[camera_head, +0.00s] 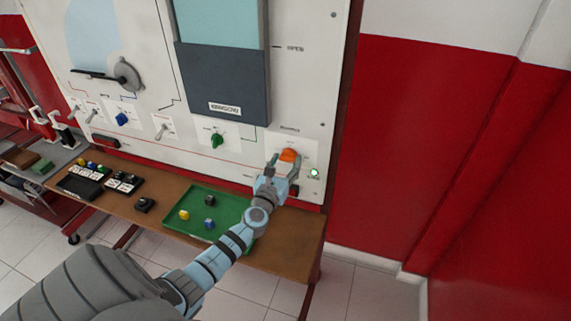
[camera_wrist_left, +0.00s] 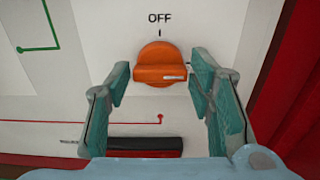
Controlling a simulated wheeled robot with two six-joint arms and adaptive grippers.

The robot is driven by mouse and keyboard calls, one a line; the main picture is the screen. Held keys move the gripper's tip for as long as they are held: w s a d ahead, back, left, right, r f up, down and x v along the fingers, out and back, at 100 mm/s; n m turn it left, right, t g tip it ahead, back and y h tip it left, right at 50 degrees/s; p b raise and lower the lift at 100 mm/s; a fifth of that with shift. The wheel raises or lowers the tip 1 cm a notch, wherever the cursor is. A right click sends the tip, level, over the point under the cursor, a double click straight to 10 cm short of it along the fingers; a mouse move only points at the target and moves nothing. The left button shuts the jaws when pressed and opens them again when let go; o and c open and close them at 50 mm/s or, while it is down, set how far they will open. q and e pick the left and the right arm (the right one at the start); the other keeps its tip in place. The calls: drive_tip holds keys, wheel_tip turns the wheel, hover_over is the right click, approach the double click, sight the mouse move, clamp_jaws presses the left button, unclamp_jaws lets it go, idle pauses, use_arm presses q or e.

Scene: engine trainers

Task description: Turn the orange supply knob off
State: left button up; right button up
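The orange supply knob (camera_head: 288,155) is on the lower right of the white panel in the head view. In the left wrist view the orange knob (camera_wrist_left: 160,65) sits below the word OFF and its tick mark. Its grip bar lies across the picture, with a white line on the bar's right end, so the line does not point at the OFF tick. My left gripper (camera_wrist_left: 165,85) is open, its two fingers spread left and right of the knob, with gaps on both sides. It also shows in the head view (camera_head: 281,168) at the knob. My right gripper is not in view.
A lit green lamp (camera_head: 314,173) is right of the knob. A green knob (camera_head: 217,140) and a blue knob (camera_head: 122,119) are further left. Below, a wooden shelf (camera_head: 290,232) bears a green tray (camera_head: 178,225) with small coloured pieces. A red wall stands at right.

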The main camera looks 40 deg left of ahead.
use_arm(q)
drive_tip(key=c, duration=0.6)
drive_tip(key=shift+n, duration=0.4)
drive_tip(key=n+b, duration=0.1)
drive_tip(key=n, duration=0.1)
drive_tip(key=shift+f+n, duration=0.15)
drive_tip(key=shift+n, duration=0.15)
drive_tip(key=n+b, duration=0.1)
drive_tip(key=n, duration=0.3)
drive_tip(key=shift+n+b, duration=0.3)
drive_tip(key=shift+b, duration=0.05)
drive_tip(key=n+b, duration=0.3)
drive_tip(key=n, duration=0.7)
drive_tip(key=shift+b, duration=0.4)
drive_tip(key=o, duration=1.1)
